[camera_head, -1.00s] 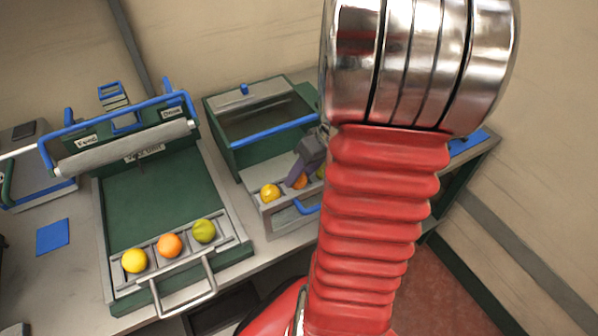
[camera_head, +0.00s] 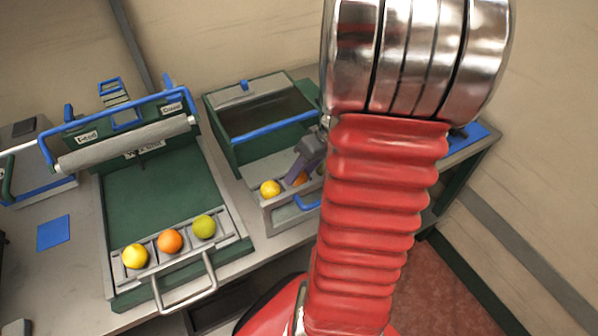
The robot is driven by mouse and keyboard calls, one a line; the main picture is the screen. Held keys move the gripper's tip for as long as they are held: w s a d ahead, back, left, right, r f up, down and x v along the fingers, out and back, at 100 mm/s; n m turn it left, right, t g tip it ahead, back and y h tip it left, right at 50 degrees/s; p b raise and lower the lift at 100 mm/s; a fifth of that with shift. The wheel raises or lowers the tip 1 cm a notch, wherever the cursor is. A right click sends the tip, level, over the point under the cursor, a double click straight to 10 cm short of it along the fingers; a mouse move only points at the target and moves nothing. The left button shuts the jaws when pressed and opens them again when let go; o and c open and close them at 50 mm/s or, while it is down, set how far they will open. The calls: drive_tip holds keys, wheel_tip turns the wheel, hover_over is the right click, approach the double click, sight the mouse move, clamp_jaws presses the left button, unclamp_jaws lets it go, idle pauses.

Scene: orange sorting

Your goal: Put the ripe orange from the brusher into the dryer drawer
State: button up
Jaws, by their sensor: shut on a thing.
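The green box unit (camera_head: 228,128) with a clear lid has a grey front drawer (camera_head: 272,215) with a blue handle, pulled out. A yellow fruit (camera_head: 269,188) sits in the drawer's left part. My gripper (camera_head: 299,174) reaches down into the drawer, shut on an orange fruit (camera_head: 301,179) to the right of the yellow one. The fingers cover part of this orange. My red arm hides the drawer's right end. The roller unit (camera_head: 160,200) on the left has a front rack holding a yellow fruit (camera_head: 135,256), an orange fruit (camera_head: 170,241) and a green fruit (camera_head: 204,227).
A blue bar (camera_head: 110,118) and a grey roller cross the left unit. A metal handle (camera_head: 188,290) juts from its front. A blue square (camera_head: 54,233) lies on the grey bench at left. My arm blocks much of the right side.

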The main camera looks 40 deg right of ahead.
drive_tip(key=shift+s+f, duration=0.1)
drive_tip(key=shift+f, duration=0.2)
drive_tip(key=o, duration=1.2)
drive_tip(key=shift+s, duration=0.1)
drive_tip(key=shift+c, duration=0.2)
drive_tip(key=shift+o, duration=0.5)
drive_tip(key=v, duration=1.3)
drive_tip(key=shift+r, duration=0.45)
drive_tip(key=shift+d, duration=0.1)
drive_tip(key=a+r+t+h, duration=0.1)
drive_tip(key=a+r, duration=0.2)
drive_tip(key=a, duration=1.1)
drive_tip(key=a+r+n+h, duration=0.1)
drive_tip(key=a+r+h, duration=0.1)
drive_tip(key=a, duration=1.2)
drive_tip(key=shift+w+r+t, duration=0.4)
drive_tip(key=shift+w+r, duration=0.1)
drive_tip(key=shift+r, duration=0.1)
